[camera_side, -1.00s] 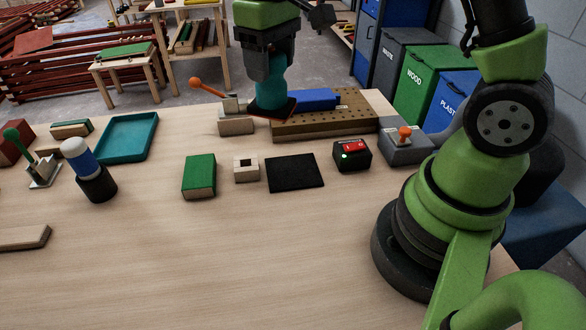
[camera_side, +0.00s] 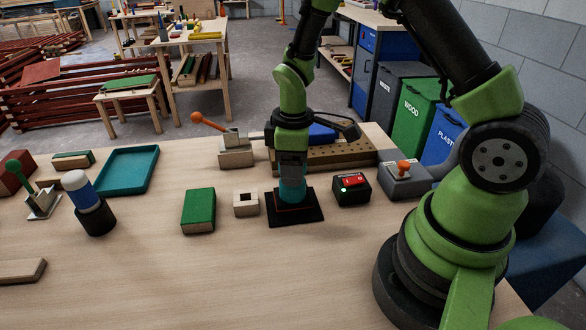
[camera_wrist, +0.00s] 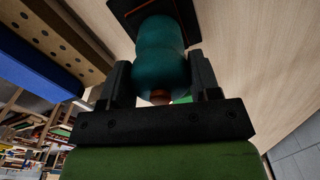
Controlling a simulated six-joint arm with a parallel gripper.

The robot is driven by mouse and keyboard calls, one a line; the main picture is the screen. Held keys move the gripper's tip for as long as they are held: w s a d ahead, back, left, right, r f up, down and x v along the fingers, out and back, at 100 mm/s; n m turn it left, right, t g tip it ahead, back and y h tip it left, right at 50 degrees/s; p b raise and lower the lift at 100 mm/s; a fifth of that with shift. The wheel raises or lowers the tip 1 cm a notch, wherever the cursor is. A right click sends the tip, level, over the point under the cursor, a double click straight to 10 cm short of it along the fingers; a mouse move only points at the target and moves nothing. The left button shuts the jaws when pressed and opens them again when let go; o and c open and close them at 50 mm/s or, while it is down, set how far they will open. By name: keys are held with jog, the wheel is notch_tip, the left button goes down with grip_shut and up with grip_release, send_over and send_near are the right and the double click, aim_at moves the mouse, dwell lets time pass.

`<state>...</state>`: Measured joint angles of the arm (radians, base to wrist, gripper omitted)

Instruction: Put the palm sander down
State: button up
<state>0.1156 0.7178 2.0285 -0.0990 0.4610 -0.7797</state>
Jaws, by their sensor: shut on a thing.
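The palm sander (camera_side: 292,192) has a teal body and a dark, orange-edged base. In the side view it is upright over the black mat (camera_side: 312,215), its base at the mat's surface; I cannot tell whether it touches. My gripper (camera_side: 292,160) is above it and shut on its teal body. In the wrist view the teal body (camera_wrist: 162,45) sits between the two dark fingers of my gripper (camera_wrist: 160,85), with the sander's base and the dark mat beyond it.
A switch box (camera_side: 351,188) with red buttons and a green light stands just right of the mat. A small wooden block with a square hole (camera_side: 245,205) is on the left. A perforated wooden board (camera_side: 350,158) lies behind.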

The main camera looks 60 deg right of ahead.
jog(key=shift+f, duration=0.55)
jog(key=o, duration=0.9)
jog(key=shift+f, duration=0.15)
